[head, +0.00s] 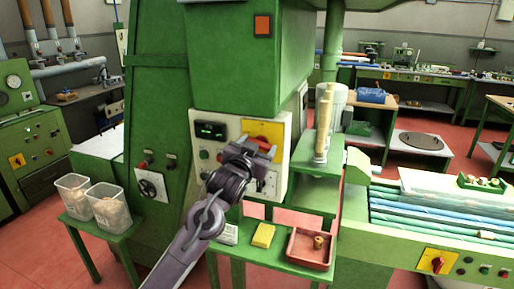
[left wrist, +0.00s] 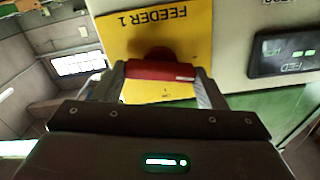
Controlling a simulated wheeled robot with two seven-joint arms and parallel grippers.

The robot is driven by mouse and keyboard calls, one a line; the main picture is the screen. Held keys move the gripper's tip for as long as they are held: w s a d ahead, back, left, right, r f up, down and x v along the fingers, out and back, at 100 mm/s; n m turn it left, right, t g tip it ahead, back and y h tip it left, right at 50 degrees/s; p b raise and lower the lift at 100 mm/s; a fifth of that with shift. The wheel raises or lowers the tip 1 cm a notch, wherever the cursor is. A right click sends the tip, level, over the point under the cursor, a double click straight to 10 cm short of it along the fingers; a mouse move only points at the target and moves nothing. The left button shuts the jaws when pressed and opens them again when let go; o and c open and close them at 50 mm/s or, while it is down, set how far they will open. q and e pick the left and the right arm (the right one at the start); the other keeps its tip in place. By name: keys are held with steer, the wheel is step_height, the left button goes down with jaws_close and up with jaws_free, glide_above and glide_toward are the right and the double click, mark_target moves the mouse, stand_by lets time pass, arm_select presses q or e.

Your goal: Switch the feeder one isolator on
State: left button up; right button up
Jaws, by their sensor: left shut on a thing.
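The feeder one isolator is a red handle (left wrist: 160,70) on a yellow plate (left wrist: 120,25) marked FEEDER 1, which appears upside down in the left wrist view. In the head view the yellow plate (head: 264,129) is on the pale panel of the green machine, and my gripper covers most of the handle. My left gripper (head: 260,149) is at the plate, its fingers on both ends of the red handle, shut on it. In the left wrist view the handle lies crosswise between the fingers. My right gripper is not in view.
A dark display (head: 210,130) with green marks sits left of the plate; it also shows in the left wrist view (left wrist: 285,50). Below are a yellow block (head: 263,235) and a red tray (head: 310,249) holding a cork. Clear tubs (head: 108,207) stand at left.

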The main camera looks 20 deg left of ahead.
arm_select(q)
steer(key=shift+d+f+m+b, duration=0.15)
steer(key=shift+m+b, duration=1.45)
steer(key=shift+m, duration=2.2)
steer(key=shift+f+m+b, duration=0.1)
steer(key=shift+m+b, duration=1.5)
steer(key=shift+m, duration=2.2)
steer(key=o, duration=1)
steer(key=s+b, duration=0.2)
steer(key=s, duration=0.5)
steer(key=shift+s, duration=0.4)
